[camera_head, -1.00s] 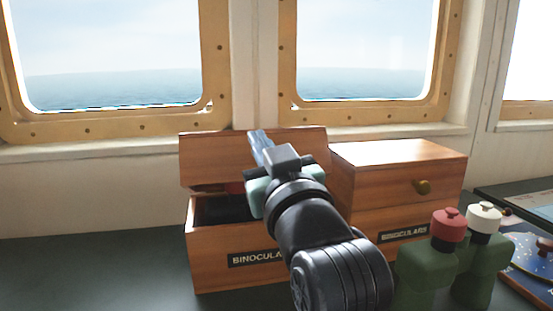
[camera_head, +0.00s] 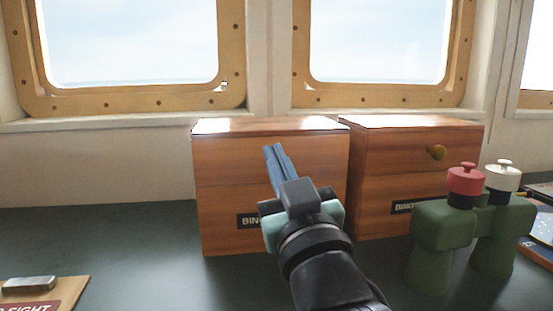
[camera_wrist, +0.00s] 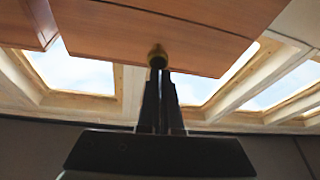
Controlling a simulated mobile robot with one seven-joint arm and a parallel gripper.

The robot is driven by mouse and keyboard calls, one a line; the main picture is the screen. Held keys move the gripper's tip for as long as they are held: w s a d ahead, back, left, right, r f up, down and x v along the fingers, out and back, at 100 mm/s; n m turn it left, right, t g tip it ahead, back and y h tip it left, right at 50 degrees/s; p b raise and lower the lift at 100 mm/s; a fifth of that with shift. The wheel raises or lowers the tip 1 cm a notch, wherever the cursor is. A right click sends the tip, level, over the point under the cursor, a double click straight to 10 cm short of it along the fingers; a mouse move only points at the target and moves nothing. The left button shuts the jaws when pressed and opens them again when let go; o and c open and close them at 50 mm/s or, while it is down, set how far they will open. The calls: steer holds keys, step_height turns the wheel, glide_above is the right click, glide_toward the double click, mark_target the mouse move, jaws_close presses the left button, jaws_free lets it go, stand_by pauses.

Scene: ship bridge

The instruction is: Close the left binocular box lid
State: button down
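The left binocular box (camera_head: 225,175) is reddish wood with a dark label. In the head view its lid (camera_head: 235,153) is down, with its front in line with the box front. My gripper (camera_head: 276,158) is in front of this box and hides part of the lid front and label. In the wrist view my gripper (camera_wrist: 160,78) has its two dark fingers close together, with the tips at the brass knob (camera_wrist: 157,56) on the wooden front (camera_wrist: 160,28). The fingers look shut, with the knob just beyond the tips. I cannot tell whether they touch it.
A second, closed wooden box (camera_head: 385,185) with a brass knob stands close on the right. Green binoculars (camera_head: 440,235) with red and white caps stand front right. A wooden board (camera_head: 65,290) lies at the lower left. The dark counter (camera_head: 110,240) is clear left of the box.

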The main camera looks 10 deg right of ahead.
steer(key=shift+w+d+f+h, duration=0.1)
steer(key=shift+w+f+h, duration=0.05)
steer(key=shift+f, duration=0.25)
steer(key=shift+w+f+h, duration=0.1)
steer(key=shift+f+h, duration=0.05)
steer(key=shift+f, duration=0.2)
steer(key=a+r+v, duration=0.1)
steer(key=v, duration=0.6)
steer(key=s+a+r+m+t+h, duration=0.1)
steer(key=s+a+r+m+t, duration=0.15)
steer(key=s+a+r, duration=0.4)
steer(key=s+a+r+m+t+h, duration=0.1)
steer(key=s+r+t, duration=0.2)
steer(key=r, duration=0.6)
step_height(320, 180, up, 33)
steer(key=p, duration=3.2)
steer(key=shift+d+p, duration=0.3)
steer(key=shift+p, duration=0.1)
steer(key=shift+f+n, duration=0.1)
steer(key=shift+n, duration=0.15)
